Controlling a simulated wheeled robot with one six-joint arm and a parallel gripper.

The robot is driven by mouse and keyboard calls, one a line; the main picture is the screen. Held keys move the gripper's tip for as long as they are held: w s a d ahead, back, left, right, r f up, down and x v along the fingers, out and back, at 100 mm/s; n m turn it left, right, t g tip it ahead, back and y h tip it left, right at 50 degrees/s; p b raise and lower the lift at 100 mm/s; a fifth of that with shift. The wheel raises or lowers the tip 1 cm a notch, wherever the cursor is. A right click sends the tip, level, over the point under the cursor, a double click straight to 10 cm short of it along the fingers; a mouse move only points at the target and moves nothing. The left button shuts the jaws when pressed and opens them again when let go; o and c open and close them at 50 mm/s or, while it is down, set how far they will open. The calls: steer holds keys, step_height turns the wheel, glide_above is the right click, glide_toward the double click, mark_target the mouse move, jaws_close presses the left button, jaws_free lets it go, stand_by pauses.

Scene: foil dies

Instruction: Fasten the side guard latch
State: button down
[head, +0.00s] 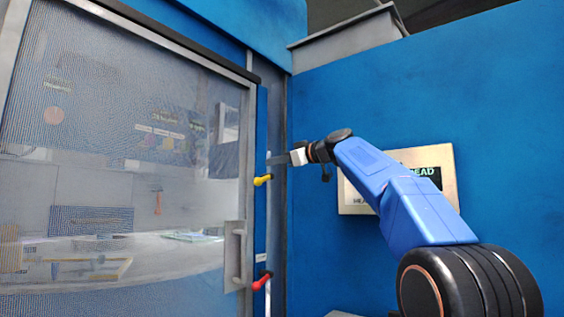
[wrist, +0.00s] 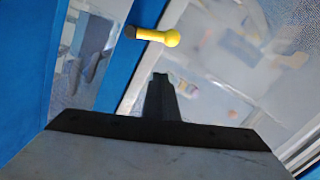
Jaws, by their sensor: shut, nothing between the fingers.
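A large see-through guard door (head: 130,130) with a pale metal frame fills the left of the head view. Two small levers are by its right edge: a yellow-knobbed one (head: 263,180) and, lower, a red-knobbed one (head: 262,281). No label shows which one is the side guard latch. My gripper (head: 273,159) is shut and empty, reaching left just above the yellow lever in the picture. In the wrist view the fingertips (wrist: 161,80) point toward the yellow lever (wrist: 153,36), with a visible gap between them. The red lever is not in the wrist view.
A grey pull handle (head: 235,256) sits on the door's lower right edge. A blue cabinet wall (head: 500,120) stands behind my arm, carrying a framed display panel (head: 440,160) that my arm partly hides. A bench surface shows through the door.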

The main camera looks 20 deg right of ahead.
mark_target(261, 181)
steer(key=w+a+f, duration=0.1)
steer(key=w+f, duration=0.2)
steer(key=w, duration=0.1)
steer(key=shift+w+a+f, duration=0.4)
steer(key=shift+f+n, duration=0.3)
steer(key=shift+n, duration=0.2)
stand_by(0.4)
steer(key=f+n, duration=0.1)
steer(key=n, duration=0.1)
steer(key=shift+d+f+n, duration=0.15)
steer(key=shift+f+n, duration=0.25)
steer(key=shift+w+d+f+n+t, duration=0.15)
steer(key=shift+w+d+f+n, duration=0.25)
steer(key=shift+d+f+n, duration=0.45)
steer(key=shift+w+d+f+n+t, duration=0.15)
steer(key=shift+w+f+n, duration=0.35)
steer(key=shift+n, duration=0.65)
steer(key=shift+w+d+f+n+t, duration=0.1)
steer(key=shift+w+d+f+n, duration=0.25)
steer(key=shift+d+f+n, duration=0.5)
steer(key=shift+w+a, duration=0.1)
steer(key=shift+a, duration=0.05)
